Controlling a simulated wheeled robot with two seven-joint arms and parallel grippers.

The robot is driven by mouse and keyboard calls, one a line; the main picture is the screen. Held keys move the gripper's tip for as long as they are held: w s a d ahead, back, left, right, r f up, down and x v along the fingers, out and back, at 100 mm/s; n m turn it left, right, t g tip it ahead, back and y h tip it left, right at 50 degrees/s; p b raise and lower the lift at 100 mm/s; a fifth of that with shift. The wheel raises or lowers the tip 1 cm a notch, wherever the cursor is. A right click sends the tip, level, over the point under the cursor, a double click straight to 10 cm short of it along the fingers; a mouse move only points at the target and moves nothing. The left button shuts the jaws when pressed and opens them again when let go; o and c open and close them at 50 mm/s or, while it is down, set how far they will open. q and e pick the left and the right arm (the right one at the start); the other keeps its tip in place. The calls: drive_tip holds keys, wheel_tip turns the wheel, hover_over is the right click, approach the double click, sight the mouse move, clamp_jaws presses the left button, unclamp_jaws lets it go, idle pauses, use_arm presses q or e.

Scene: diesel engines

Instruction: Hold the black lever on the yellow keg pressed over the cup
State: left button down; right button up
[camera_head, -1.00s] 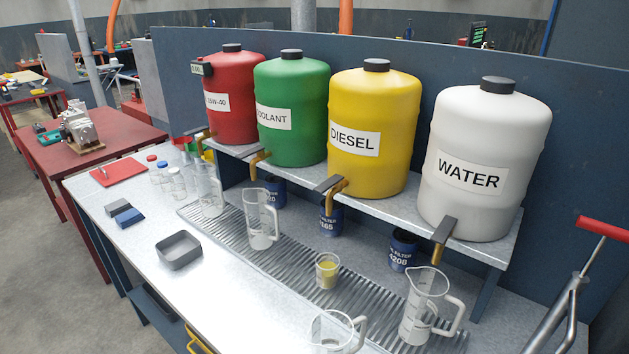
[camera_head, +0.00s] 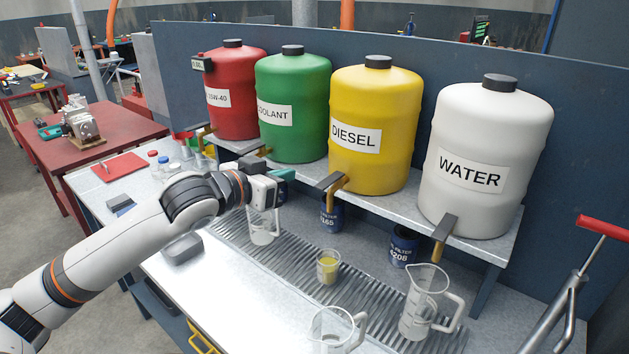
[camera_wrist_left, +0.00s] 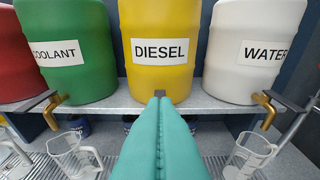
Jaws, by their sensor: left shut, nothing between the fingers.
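The yellow keg (camera_head: 374,115), labelled DIESEL, stands on the metal shelf. It also shows in the left wrist view (camera_wrist_left: 160,25). Its black lever (camera_head: 328,181) sits on the brass tap (camera_head: 338,186). A small clear cup (camera_head: 327,267) with yellow liquid stands on the ribbed drip tray below the tap. My left gripper (camera_head: 288,174) is shut and empty, its teal fingers pointing at the lever from the left, apart from it. In the left wrist view the closed fingertips (camera_wrist_left: 160,101) line up with the lever (camera_wrist_left: 160,93); tap and cup are hidden there.
Green (camera_head: 292,110), red and white (camera_head: 488,150) kegs flank the yellow one, with their own taps. Clear jugs (camera_head: 424,305) stand on the tray (camera_head: 285,262) and bench. Blue filter cans (camera_head: 403,246) stand under the shelf. A red-handled lever tool (camera_head: 604,228) is at right.

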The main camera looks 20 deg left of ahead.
use_arm(q)
drive_tip(key=shift+r, duration=0.2)
drive_tip(key=shift+w, duration=0.15)
drive_tip(key=p, duration=0.5)
hover_over(330, 180)
drive_tip(key=s+a, duration=0.2)
drive_tip(key=s, duration=0.2)
wheel_tip(330, 180, down, 2)
drive_tip(key=f, duration=0.2)
drive_tip(key=s+f+p, duration=0.1)
drive_tip(key=f, duration=0.1)
drive_tip(key=shift+f, duration=0.25)
drive_tip(key=shift+w, duration=0.1)
